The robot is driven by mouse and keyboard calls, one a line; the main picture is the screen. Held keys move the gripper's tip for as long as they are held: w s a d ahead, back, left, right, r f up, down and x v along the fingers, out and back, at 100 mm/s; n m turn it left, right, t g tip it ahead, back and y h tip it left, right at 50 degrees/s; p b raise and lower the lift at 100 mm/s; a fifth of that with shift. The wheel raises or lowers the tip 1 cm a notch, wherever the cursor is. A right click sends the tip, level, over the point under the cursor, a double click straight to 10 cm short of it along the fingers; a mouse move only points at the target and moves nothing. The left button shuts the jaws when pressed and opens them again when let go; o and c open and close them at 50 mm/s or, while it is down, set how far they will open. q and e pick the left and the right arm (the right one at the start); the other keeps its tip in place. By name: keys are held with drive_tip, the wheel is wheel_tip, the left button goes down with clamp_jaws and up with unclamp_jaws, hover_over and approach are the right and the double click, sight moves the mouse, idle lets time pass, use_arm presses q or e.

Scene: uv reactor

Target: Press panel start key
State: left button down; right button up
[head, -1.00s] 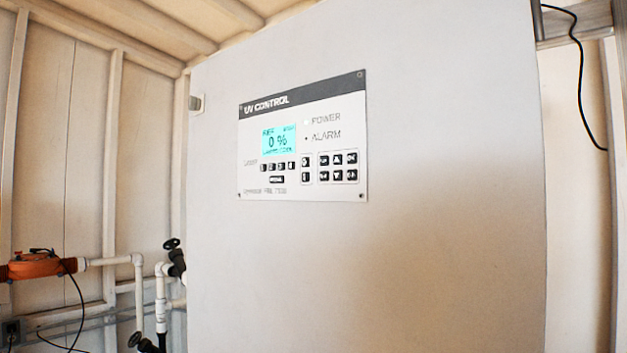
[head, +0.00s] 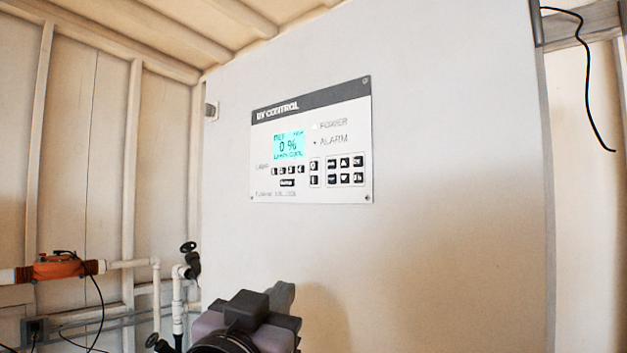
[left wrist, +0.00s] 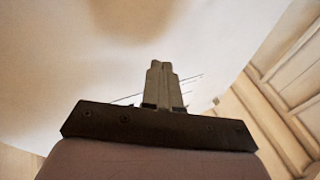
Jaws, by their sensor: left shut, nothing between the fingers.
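The UV control panel (head: 345,188) is mounted on the front of a large white cabinet. The key labels are too small to read surely. My left gripper (head: 284,292) is at the bottom of the head view, below the panel and in front of the cabinet. In the left wrist view its two fingers (left wrist: 160,66) are together with nothing between them. My right gripper does not show.
The white cabinet face (head: 450,250) is flat and clear around the panel. Pipes with black-handled valves (head: 190,262) and an orange fitting (head: 68,267) stand at the lower left. A black cable (head: 590,85) hangs at the upper right.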

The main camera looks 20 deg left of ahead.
sight(314, 180)
use_arm(q)
drive_tip(key=s+a+r+n+t+y, duration=0.1)
drive_tip(key=s+r+t, duration=0.1)
drive_tip(key=r, duration=0.5)
drive_tip(key=s+a+r+n+t+y, duration=0.1)
drive_tip(key=s+r+t+y, duration=0.1)
drive_tip(key=r, duration=0.5)
drive_tip(key=shift+s+n, duration=0.3)
drive_tip(key=shift+s, duration=0.55)
drive_tip(key=shift+a, duration=0.1)
drive_tip(key=shift+w+d+p, duration=0.15)
drive_tip(key=shift+w+d, duration=0.35)
drive_tip(key=shift+w, duration=0.9)
drive_tip(key=shift+w+d+p, duration=0.15)
drive_tip(key=shift+w+d, duration=0.3)
drive_tip(key=shift+w, duration=0.95)
drive_tip(key=shift+w+d+p, duration=0.15)
drive_tip(key=shift+w+d, duration=0.35)
drive_tip(key=shift+w, duration=0.9)
drive_tip(key=shift+w+d+b, duration=0.15)
drive_tip(key=shift+w+b, duration=0.25)
